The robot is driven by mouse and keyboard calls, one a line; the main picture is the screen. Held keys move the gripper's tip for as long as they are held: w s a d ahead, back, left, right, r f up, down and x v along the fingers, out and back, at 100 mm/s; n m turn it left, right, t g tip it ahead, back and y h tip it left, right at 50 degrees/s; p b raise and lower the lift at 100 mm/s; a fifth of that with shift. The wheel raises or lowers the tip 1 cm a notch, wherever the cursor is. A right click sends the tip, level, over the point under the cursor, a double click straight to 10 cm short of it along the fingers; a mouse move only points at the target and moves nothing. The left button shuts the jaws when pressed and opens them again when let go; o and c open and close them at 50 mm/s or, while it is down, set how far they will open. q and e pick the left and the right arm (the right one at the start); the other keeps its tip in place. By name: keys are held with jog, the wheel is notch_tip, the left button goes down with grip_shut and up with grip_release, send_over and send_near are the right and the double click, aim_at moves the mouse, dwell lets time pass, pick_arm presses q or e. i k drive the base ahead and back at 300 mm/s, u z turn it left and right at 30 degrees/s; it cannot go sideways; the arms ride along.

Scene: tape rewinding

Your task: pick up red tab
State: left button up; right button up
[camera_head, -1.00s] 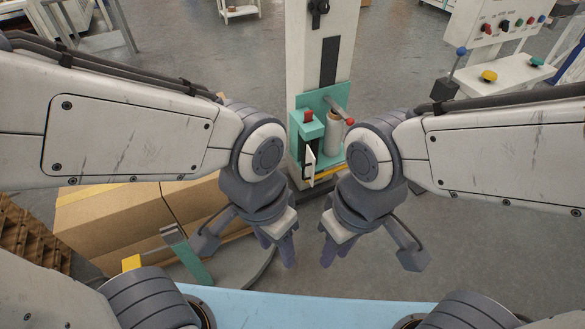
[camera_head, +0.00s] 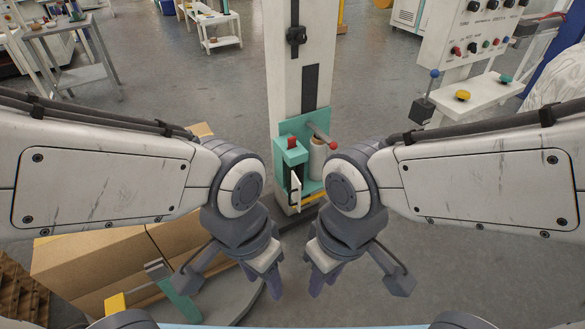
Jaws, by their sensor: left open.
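A small red tab (camera_head: 292,143) stands on top of a teal box on the front of a white column. A red-tipped lever (camera_head: 333,145) and a pale roll (camera_head: 317,158) are just to the right of it. My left gripper (camera_head: 262,276) hangs below and to the left of the teal box. It is open and empty. My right gripper (camera_head: 324,277) hangs below and to the right, with a gap between its fingers and nothing visible in them. Both grippers are apart from the tab.
The white column (camera_head: 298,70) rises behind the grippers. A cardboard box (camera_head: 95,265) lies at lower left, near a round grey base (camera_head: 225,302) with a teal upright. A white control panel (camera_head: 470,50) with buttons stands at upper right. Grey floor is open at right.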

aim_at(291, 141)
jog(key=z, duration=0.25)
jog(key=k, duration=0.35)
jog(key=z, duration=0.95)
jog(key=i, duration=1)
jog(key=u, duration=1.3)
jog(key=i, duration=0.9)
jog(key=u, duration=0.85)
